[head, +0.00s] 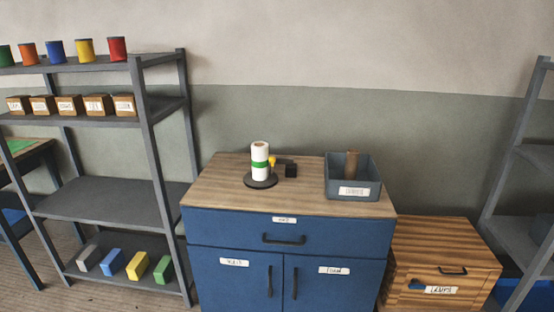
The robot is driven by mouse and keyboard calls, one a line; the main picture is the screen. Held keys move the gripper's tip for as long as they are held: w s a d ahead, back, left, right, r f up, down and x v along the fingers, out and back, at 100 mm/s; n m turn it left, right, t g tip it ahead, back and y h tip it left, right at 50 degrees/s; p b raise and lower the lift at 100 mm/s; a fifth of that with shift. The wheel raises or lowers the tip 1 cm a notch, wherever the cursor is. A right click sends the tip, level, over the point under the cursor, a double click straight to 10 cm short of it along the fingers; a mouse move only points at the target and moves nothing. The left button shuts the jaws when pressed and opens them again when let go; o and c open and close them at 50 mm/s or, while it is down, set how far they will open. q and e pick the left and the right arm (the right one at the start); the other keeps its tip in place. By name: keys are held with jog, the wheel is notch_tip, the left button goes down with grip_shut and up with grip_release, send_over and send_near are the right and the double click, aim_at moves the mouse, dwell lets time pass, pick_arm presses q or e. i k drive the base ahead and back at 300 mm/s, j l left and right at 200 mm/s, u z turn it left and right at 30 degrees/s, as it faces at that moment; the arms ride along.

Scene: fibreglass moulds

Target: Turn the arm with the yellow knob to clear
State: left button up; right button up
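On the wooden top of the blue cabinet stands a white roll (260,172) with a green band, upright on a round dark base (261,183). A small yellow knob (272,161) shows just right of the roll, close to the green band. A dark arm (283,161) seems to run from the knob toward a black block (291,171); the parts are too small to tell exactly how they join. Whether the arm touches the roll cannot be told. Neither of my grippers is in view.
A grey bin (355,203) with a brown cylinder (352,164) in it stands right on the cabinet top (225,190). The front left of the top is clear. A grey shelf rack (95,203) stands left, a wooden chest (440,240) right.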

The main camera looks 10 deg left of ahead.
aim_at(274, 160)
jog(key=i+l+u, duration=0.2)
jog(key=i+u, duration=0.2)
jog(key=i+l+u, duration=0.35)
jog(key=i, duration=0.15)
jog(key=i+l+u, duration=0.4)
